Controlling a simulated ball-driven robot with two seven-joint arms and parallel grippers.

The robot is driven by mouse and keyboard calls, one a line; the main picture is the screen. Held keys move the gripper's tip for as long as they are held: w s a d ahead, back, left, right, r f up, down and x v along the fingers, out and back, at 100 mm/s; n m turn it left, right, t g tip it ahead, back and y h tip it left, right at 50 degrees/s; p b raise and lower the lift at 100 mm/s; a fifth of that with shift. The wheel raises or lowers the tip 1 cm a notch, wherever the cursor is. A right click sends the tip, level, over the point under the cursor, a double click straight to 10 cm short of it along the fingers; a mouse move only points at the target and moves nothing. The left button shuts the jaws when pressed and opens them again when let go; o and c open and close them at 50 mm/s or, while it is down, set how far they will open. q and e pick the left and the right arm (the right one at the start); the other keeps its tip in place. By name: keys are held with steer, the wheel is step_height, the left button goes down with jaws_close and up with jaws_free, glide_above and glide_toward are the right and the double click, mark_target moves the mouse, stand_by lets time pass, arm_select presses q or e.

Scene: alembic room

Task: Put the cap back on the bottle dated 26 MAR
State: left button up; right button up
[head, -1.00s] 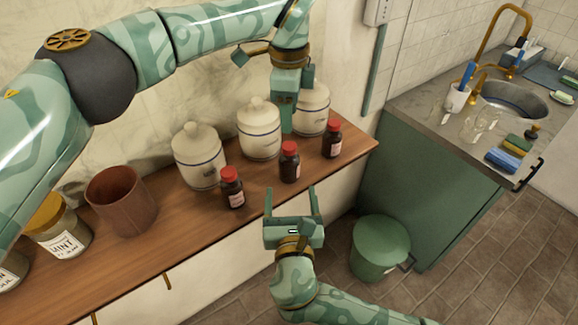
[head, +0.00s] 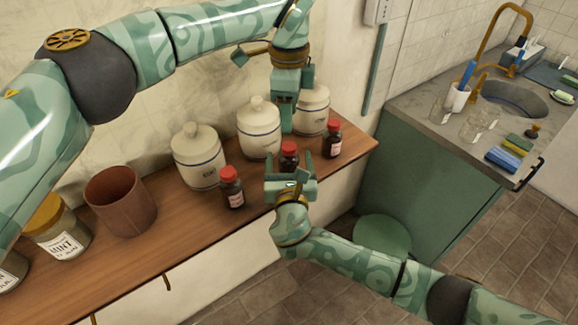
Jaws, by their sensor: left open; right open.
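Three dark brown bottles with red tops and pale labels stand upright on the wooden shelf: a left bottle (head: 232,190), a middle bottle (head: 288,160) and a right bottle (head: 332,142). The label dates are too small to read, and I cannot tell which top is a loose cap. My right gripper (head: 289,163) is open, its fingers to either side of the middle bottle and hiding its lower part; I cannot tell whether they touch it. My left gripper (head: 284,122) is open and empty, pointing down above the middle bottle.
White lidded jars (head: 198,160) stand behind the bottles. A brown cup (head: 121,204) and a MINT jar (head: 60,232) are at the left of the wooden shelf (head: 178,232). A green bin (head: 383,236) stands on the floor. A sink counter (head: 425,112) is at the right.

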mark_target(289, 146)
arm_select(q)
steer(key=shift+f, duration=0.1)
arm_select(e)
jaws_close()
arm_select(q)
steer(key=m, duration=0.4)
steer(key=shift+d, duration=0.1)
steer(key=m, duration=0.5)
steer(key=shift+f, duration=3.9)
steer(key=shift+c, duration=0.4)
